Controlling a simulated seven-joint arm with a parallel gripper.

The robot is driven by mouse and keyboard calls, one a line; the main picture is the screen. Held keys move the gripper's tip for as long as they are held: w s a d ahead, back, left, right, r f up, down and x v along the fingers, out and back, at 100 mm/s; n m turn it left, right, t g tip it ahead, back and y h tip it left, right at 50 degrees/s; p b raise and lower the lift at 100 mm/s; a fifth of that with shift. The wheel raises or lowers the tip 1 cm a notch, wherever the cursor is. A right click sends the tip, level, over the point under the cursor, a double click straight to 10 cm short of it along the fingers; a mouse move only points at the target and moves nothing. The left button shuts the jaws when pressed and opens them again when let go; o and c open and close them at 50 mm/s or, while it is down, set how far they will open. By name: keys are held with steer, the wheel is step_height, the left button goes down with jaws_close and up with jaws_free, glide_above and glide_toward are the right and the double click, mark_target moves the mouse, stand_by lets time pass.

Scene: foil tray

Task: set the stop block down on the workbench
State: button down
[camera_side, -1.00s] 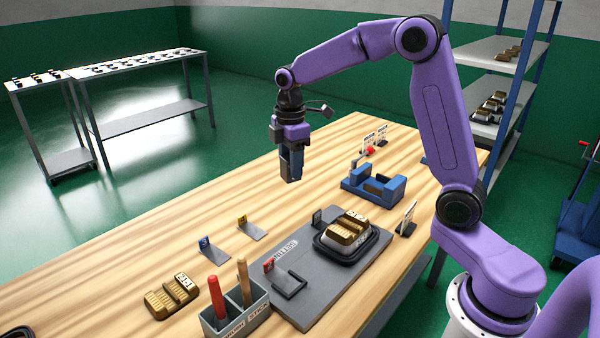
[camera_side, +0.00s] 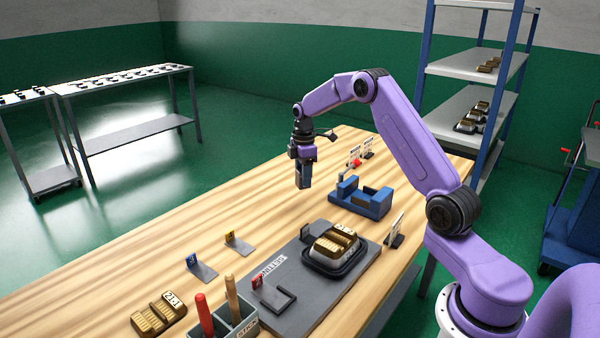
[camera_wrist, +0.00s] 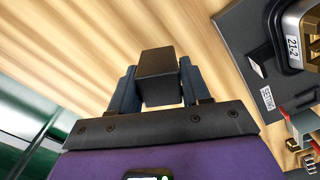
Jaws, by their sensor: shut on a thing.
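The stop block (camera_wrist: 157,75) is a dark grey block held between the two blue fingers of my gripper (camera_wrist: 155,88) in the wrist view. In the side view my gripper (camera_side: 304,175) points straight down over the workbench (camera_side: 200,225), left of the blue fixture. It is shut on the block, which is mostly hidden by the fingers there. Bare wood shows around the block in the wrist view. I cannot tell how large the gap under it is.
The blue fixture (camera_side: 372,204) stands to the right. A tool holder (camera_side: 240,325), gold foil piece (camera_side: 160,315) and small sign stands are nearer. Wood left of my gripper is clear.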

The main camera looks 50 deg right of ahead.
steer(key=shift+f, duration=3.95)
steer(key=c, duration=0.8)
jaws_free()
steer(key=shift+o, duration=0.2)
steer(key=shift+r, duration=0.15)
steer(key=shift+r, duration=2.05)
steer(key=o, duration=0.6)
